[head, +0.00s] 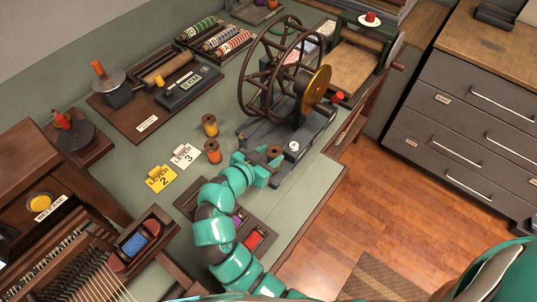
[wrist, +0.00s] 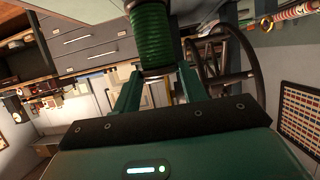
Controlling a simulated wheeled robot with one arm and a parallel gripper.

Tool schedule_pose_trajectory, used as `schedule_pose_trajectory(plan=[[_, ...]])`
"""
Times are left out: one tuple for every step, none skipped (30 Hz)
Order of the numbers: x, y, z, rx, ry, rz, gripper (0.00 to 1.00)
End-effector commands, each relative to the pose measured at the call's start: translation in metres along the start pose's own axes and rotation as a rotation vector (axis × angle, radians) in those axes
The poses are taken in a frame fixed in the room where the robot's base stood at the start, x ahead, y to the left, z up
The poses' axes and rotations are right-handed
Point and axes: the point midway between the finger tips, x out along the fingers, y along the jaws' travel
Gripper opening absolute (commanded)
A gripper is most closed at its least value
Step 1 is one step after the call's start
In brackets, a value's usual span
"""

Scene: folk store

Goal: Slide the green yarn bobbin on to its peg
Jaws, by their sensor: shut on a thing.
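The green yarn bobbin (wrist: 151,38) is between the two fingers of my gripper (wrist: 155,72) in the wrist view. My gripper is shut on it. In the head view my gripper (head: 262,169) is over the grey base of the spinning-wheel machine (head: 285,165), at its near end. A brown round end (head: 273,152), probably the bobbin's flange, shows at the fingertips; the green yarn is mostly hidden there. I cannot make out the peg, and cannot tell whether the bobbin touches it.
The big spoked wheel (head: 270,82) and brass disc (head: 316,90) stand just behind my gripper. A yellow bobbin (head: 210,125) and an orange bobbin (head: 213,152) stand to the left. A tray (head: 268,243) with purple and red yarn lies beside my arm.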

Motion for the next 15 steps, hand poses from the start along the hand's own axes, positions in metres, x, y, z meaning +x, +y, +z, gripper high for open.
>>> schedule_pose_trajectory(plan=[[0.001, 0.0, 0.004, 0.0, 0.0, 0.0, 0.2], [0.002, 0.0, 0.004, 0.0, 0.0, 0.0, 0.2], [0.002, 0.0, 0.006, 0.0, 0.0, 0.0, 0.2], [0.003, 0.0, 0.007, 0.0, 0.0, 0.0, 0.2], [0.003, 0.0, 0.008, 0.0, 0.0, 0.0, 0.2], [0.004, 0.0, 0.009, 0.0, 0.0, 0.0, 0.2], [0.004, 0.0, 0.01, 0.0, 0.0, 0.0, 0.2], [0.004, 0.0, 0.011, 0.0, 0.0, 0.0, 0.2], [0.005, 0.0, 0.013, 0.0, 0.0, 0.0, 0.2], [0.005, 0.0, 0.013, 0.0, 0.0, 0.0, 0.2], [0.006, 0.0, 0.015, 0.0, 0.0, 0.0, 0.2], [0.006, 0.0, 0.016, 0.0, 0.0, 0.0, 0.2], [0.007, 0.0, 0.017, 0.0, 0.0, 0.0, 0.2], [0.007, 0.0, 0.018, 0.0, 0.0, 0.0, 0.2], [0.008, 0.0, 0.019, 0.0, 0.0, 0.0, 0.2]])
